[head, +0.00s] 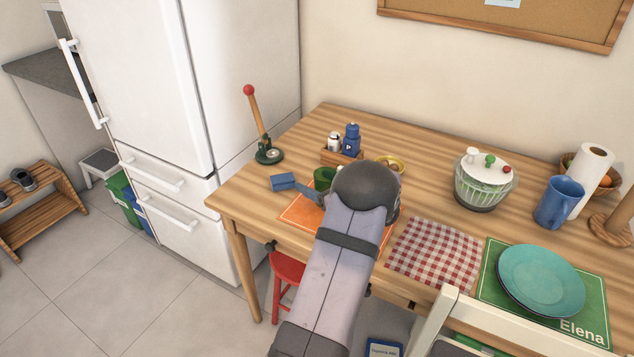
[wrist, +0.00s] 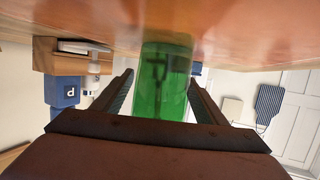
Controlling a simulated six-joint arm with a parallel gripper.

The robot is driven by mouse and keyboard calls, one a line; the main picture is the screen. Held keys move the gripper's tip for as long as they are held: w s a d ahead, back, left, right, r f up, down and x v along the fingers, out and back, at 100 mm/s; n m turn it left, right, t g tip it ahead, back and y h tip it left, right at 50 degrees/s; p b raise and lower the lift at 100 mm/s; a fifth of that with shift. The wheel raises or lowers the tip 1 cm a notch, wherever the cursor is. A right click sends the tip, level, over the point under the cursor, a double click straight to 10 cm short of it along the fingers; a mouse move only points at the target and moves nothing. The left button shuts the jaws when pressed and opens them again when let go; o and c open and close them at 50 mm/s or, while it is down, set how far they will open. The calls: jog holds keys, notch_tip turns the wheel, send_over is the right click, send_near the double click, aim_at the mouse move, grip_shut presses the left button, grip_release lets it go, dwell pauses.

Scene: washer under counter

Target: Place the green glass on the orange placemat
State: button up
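The green glass (wrist: 163,85) is between the two fingers of my gripper (wrist: 162,92) in the wrist view. The fingertips are close along both its sides, but I cannot tell whether they press on it. The glass looks upright, its base by an orange surface. In the head view the glass (head: 323,177) shows only partly behind my wrist, near the far edge of the orange placemat (head: 301,211). My arm covers much of the placemat. I cannot tell whether the glass touches it.
A blue-headed utensil (head: 283,182) lies left of the glass. A wooden caddy (head: 340,156) with bottles and a yellow bowl (head: 391,164) are behind. A checked placemat (head: 435,251) lies bare to the right.

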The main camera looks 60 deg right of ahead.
jog(key=shift+r, duration=0.2)
jog(key=shift+s, duration=0.2)
jog(key=shift+v, duration=3.55)
jog(key=shift+a, duration=0.15)
